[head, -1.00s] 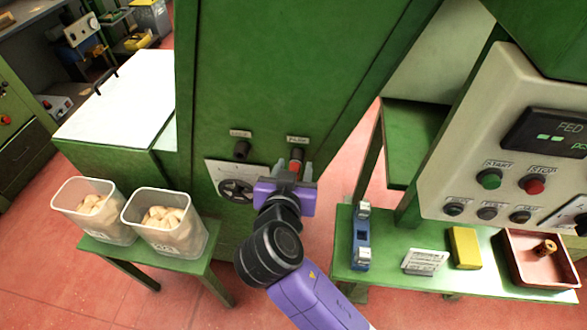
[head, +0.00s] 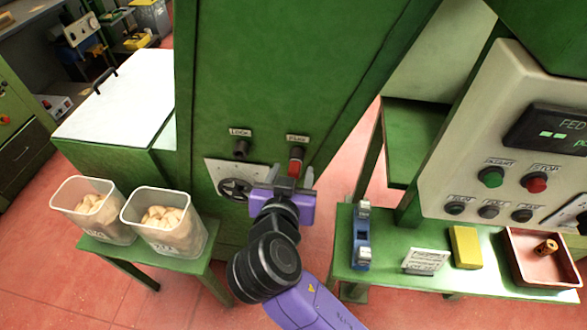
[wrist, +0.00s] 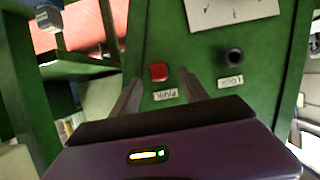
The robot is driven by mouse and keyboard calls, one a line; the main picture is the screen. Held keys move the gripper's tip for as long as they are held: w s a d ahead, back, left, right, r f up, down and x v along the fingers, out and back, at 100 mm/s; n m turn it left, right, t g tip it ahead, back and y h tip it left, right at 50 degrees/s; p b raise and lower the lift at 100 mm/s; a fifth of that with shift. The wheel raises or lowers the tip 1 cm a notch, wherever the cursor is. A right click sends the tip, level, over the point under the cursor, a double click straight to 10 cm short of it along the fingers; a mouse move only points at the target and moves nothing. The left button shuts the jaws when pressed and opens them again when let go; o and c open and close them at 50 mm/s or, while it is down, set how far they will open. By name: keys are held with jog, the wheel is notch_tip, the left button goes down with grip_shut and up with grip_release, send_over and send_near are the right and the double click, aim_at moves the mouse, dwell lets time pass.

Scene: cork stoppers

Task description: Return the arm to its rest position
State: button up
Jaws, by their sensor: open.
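My purple arm reaches up from the bottom of the head view toward the green machine (head: 285,80). My gripper (head: 292,172) is open and empty in front of the machine's front panel. In the head view its fingers show just below and around the red knob (head: 296,154), which sits under a small label. In the wrist view the two fingers (wrist: 160,90) stand apart, with the red knob (wrist: 158,72) seen between their tips. A gap seems to lie between gripper and knob, but I cannot tell its depth.
A black knob (head: 241,149) and a white plate with a black handwheel (head: 234,188) are left of my gripper. Two tubs of corks (head: 165,245) stand on a low table at left. A green bench (head: 400,278) at right bears a yellow block (head: 465,247) and a red tray (head: 515,268).

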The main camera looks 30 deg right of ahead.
jog(key=v, duration=0.5)
jog(key=shift+s+a+b, duration=0.1)
jog(key=shift+s+b, duration=0.05)
jog(key=shift+b, duration=0.2)
